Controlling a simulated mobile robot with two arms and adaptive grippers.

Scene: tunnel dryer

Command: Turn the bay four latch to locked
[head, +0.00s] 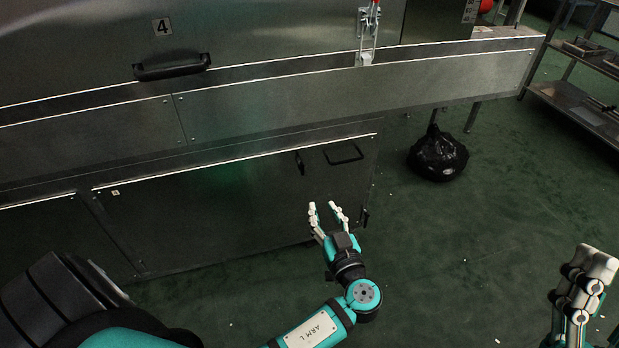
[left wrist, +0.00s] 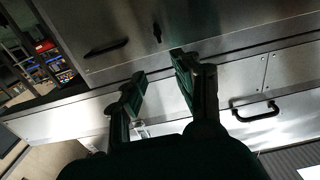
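To the right of that handle is a metal latch (head: 367,35) with a red tip, cut off by the top edge of the head view. Its locked or unlocked state cannot be told. My left gripper (head: 325,207) is open and empty, well below the latch in the head view, before the lower door. In the left wrist view its fingers (left wrist: 160,85) are spread, with a bright metal part, seemingly the latch (left wrist: 139,128), between and beyond them. My right gripper (head: 590,262) is at the right edge, its opening unclear.
The lower door (head: 230,200) has a black handle (head: 344,153) and a small dark catch (head: 300,163). A black bag (head: 437,155) lies on the green floor to the right. A metal rack (head: 580,105) stands at the far right. The floor between is mostly clear.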

